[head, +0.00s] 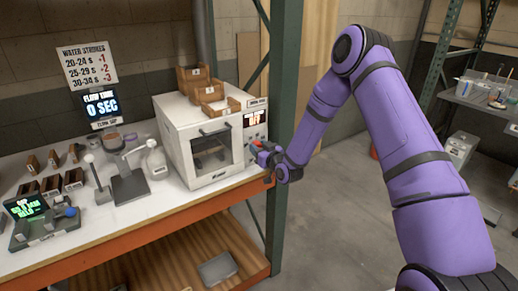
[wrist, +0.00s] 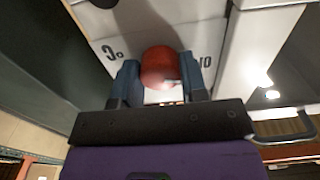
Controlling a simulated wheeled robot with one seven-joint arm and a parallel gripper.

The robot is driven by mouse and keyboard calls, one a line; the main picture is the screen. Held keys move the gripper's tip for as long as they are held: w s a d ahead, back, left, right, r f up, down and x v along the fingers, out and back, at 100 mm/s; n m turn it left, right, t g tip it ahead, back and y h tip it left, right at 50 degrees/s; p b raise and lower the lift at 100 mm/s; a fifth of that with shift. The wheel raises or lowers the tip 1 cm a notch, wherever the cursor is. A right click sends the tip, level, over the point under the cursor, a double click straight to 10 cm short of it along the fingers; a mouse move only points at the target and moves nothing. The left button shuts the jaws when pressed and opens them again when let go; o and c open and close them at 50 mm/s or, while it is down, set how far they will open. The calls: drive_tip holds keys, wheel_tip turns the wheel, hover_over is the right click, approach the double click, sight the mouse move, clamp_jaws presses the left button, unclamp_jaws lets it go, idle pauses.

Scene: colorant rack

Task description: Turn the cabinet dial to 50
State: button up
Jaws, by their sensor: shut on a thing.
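The white cabinet (head: 184,137) stands on the bench in the head view, with a dark window door and a control panel on its right side. A lit display (head: 252,118) sits high on that panel; its reading is too small to tell surely. The red dial (wrist: 160,66) is in the wrist view, between the two fingers of my gripper (wrist: 161,84). My gripper is shut on the dial, one finger on each side. Dark markings show on the panel left and right of the dial. In the head view my gripper (head: 264,150) is at the panel's lower part and hides most of the dial.
Wooden boxes (head: 208,92) sit on the cabinet top. A green rack post (head: 283,130) stands close beside my gripper. A metal shelf (head: 480,95) stands at far right; the floor (head: 335,215) between is clear.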

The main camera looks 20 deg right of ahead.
drive_tip(key=shift+m, duration=0.4)
drive_tip(key=m, duration=0.5)
drive_tip(key=shift+m, duration=0.4)
drive_tip(key=m, duration=0.3)
drive_tip(key=shift+d+m, duration=0.1)
drive_tip(key=shift+m, duration=0.2)
drive_tip(key=m, duration=0.3)
drive_tip(key=shift+m, duration=0.3)
drive_tip(key=m, duration=0.6)
drive_tip(key=shift+f, duration=0.1)
drive_tip(key=m, duration=0.7)
drive_tip(key=o, duration=0.9)
